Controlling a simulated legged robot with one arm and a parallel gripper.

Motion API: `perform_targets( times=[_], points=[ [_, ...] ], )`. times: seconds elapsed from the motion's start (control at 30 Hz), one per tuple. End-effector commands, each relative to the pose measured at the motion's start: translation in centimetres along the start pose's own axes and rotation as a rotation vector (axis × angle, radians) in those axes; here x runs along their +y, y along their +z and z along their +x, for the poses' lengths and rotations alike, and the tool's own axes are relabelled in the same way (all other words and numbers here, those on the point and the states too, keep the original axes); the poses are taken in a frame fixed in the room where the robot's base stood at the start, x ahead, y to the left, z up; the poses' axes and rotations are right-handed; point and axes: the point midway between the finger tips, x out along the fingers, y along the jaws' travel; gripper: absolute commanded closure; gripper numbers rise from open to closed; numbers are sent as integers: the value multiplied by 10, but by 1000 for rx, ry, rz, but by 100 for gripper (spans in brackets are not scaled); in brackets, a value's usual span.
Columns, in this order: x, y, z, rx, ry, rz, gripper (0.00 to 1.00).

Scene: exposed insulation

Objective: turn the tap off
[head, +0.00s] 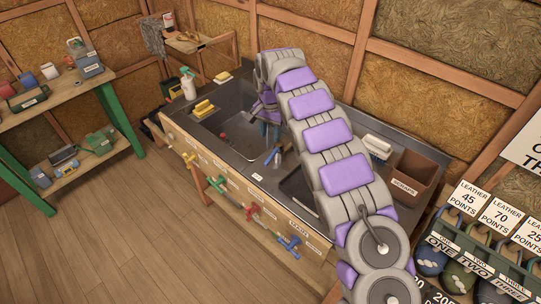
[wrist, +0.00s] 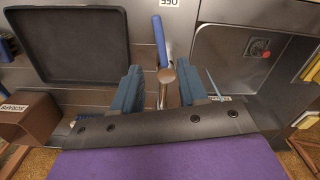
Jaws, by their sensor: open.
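The tap stands on the metal counter between the basin and the dark tray. Its blue lever (head: 271,156) shows in the head view, just below my gripper (head: 268,128). In the wrist view the blue lever (wrist: 160,40) rises from the metal tap body (wrist: 167,77) and points to the top edge, near a small white label (wrist: 170,3) that seems to read OFF, upside down. My gripper (wrist: 159,84) is open, its two blue fingers on either side of the tap body in this view. I cannot tell whether they touch it. The lower tap is partly hidden.
The sink basin (head: 228,125) holds a small red thing. Yellow sponges (head: 204,108) and a spray bottle (head: 188,84) stand on the counter's left. A brown box (head: 413,177) stands at the right. Coloured valves, including a red one (head: 252,212), line the counter front.

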Motion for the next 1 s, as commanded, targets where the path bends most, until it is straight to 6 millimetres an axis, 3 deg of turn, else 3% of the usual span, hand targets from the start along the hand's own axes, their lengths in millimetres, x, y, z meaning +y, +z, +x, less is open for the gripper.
perform_targets(
  times=[0.3, 0.5, 0.7, 1.0],
  points=[
    [1, 0, 66, -3, 3, 1, 57],
    [2, 0, 93, -2, 0, 0, 57],
    [1, 0, 104, -1, 0, 1, 57],
    [0, 0, 105, 1, 0, 0, 58]
  ],
)
